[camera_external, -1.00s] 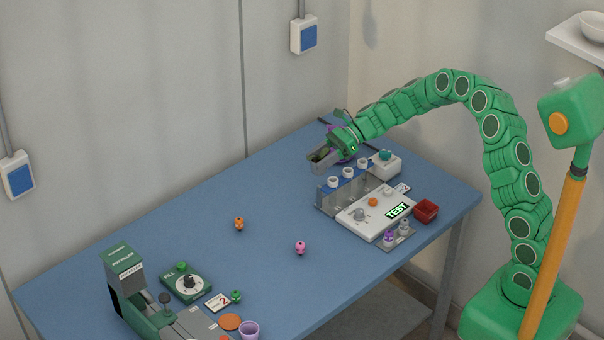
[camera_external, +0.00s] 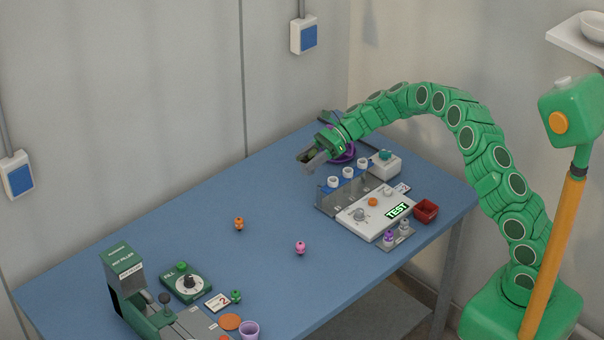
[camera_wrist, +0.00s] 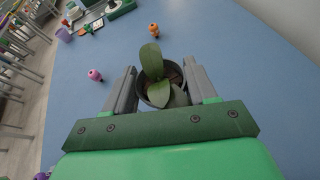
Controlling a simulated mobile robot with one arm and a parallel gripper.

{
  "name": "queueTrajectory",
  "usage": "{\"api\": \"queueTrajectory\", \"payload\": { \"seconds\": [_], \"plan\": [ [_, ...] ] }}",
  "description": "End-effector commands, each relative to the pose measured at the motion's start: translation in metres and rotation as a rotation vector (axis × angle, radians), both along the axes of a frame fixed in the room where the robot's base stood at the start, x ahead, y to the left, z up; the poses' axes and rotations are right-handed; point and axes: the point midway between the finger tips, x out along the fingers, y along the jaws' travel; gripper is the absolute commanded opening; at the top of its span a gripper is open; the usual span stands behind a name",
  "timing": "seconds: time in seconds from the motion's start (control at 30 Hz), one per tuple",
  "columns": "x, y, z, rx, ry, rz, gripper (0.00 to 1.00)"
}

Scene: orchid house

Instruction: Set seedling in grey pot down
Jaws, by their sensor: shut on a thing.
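The seedling (camera_wrist: 151,62) shows broad green leaves in the wrist view. Its dark grey pot (camera_wrist: 145,93) sits between the two fingers of my gripper (camera_wrist: 158,84), which is shut on it. In the external view my gripper (camera_external: 311,161) is over the far part of the blue table (camera_external: 190,236), to the left of the row of white cups. The pot is hard to make out there, and its underside is hidden.
A white box with a TEST display (camera_external: 375,214) and a rack of white cups (camera_external: 333,181) stand near my gripper. An orange figure (camera_external: 239,224) and a pink figure (camera_external: 300,247) are on the open middle. A pot filler (camera_external: 125,262) stands at the near left.

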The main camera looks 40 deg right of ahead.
Motion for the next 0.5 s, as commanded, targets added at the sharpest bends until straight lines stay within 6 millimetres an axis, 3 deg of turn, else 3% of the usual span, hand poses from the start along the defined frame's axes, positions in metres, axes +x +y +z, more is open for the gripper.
{"api": "queueTrajectory", "payload": {
  "seconds": [0.5],
  "plan": [
    [0.04, 0.006, -0.031, -0.001, 0.001, -0.001, 0.24]
  ]
}}
